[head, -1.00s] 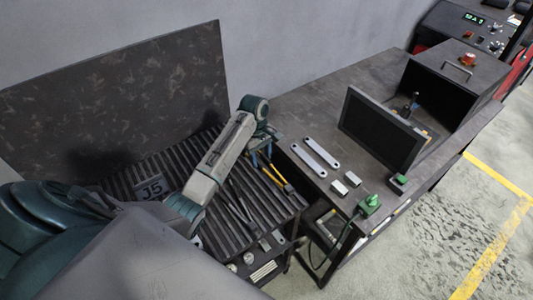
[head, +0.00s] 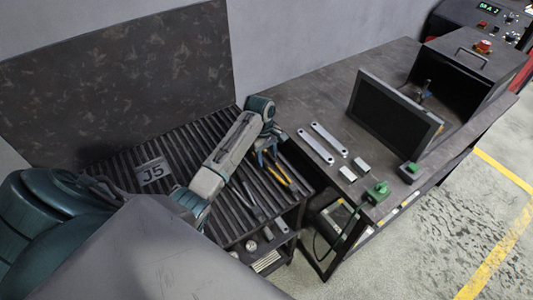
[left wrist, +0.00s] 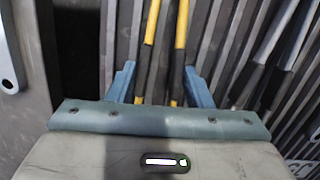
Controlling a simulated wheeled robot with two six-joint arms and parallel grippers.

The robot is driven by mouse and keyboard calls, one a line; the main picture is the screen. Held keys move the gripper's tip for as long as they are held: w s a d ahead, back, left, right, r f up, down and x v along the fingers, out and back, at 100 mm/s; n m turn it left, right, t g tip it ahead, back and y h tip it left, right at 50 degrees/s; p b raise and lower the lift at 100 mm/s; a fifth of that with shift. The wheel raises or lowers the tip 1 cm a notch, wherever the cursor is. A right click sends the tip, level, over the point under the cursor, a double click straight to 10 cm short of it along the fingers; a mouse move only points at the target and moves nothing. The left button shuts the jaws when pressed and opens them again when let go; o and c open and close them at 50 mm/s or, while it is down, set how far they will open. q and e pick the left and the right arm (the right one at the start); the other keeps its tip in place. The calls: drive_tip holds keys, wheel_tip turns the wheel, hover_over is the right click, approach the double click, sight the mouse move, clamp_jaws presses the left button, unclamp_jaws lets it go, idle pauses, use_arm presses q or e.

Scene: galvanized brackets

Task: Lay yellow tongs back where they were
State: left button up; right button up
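The yellow tongs (head: 281,177) lie on the dark slatted rack top (head: 222,217), near its right edge. In the left wrist view their two yellow-and-black legs (left wrist: 150,28) run lengthwise between the fingers. My left gripper (head: 266,157) is over the tongs. In the left wrist view its blue fingers (left wrist: 160,72) stand apart, one on each side of the legs, with a small gap at the left finger. The right finger is very close to a leg; I cannot tell whether it touches. The leg ends are hidden under the gripper body. My right gripper is out of view.
Dark-handled tongs (head: 250,196) lie beside the yellow ones, also in the left wrist view (left wrist: 268,65). A J5 plate (head: 153,171) is on the rack.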

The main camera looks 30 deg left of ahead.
use_arm(q)
drive_tip(key=shift+f, duration=0.2)
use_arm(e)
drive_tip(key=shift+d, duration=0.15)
use_arm(q)
drive_tip(key=o, duration=0.6)
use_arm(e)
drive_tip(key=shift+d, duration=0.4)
use_arm(q)
drive_tip(key=shift+o, duration=0.2)
drive_tip(key=r, duration=0.1)
drive_tip(key=r+b, duration=0.1)
drive_tip(key=r, duration=0.3)
drive_tip(key=shift+w+a+b, duration=0.2)
drive_tip(key=shift+a+b, duration=0.2)
drive_tip(key=r+p, duration=0.1)
drive_tip(key=r, duration=0.1)
drive_tip(key=r+p, duration=0.1)
drive_tip(key=r, duration=0.1)
drive_tip(key=r+p, duration=0.1)
drive_tip(key=shift+a+r, duration=0.35)
drive_tip(key=shift+r, duration=0.05)
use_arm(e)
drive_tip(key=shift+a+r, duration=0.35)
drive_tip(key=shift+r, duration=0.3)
use_arm(q)
drive_tip(key=shift+w, duration=0.1)
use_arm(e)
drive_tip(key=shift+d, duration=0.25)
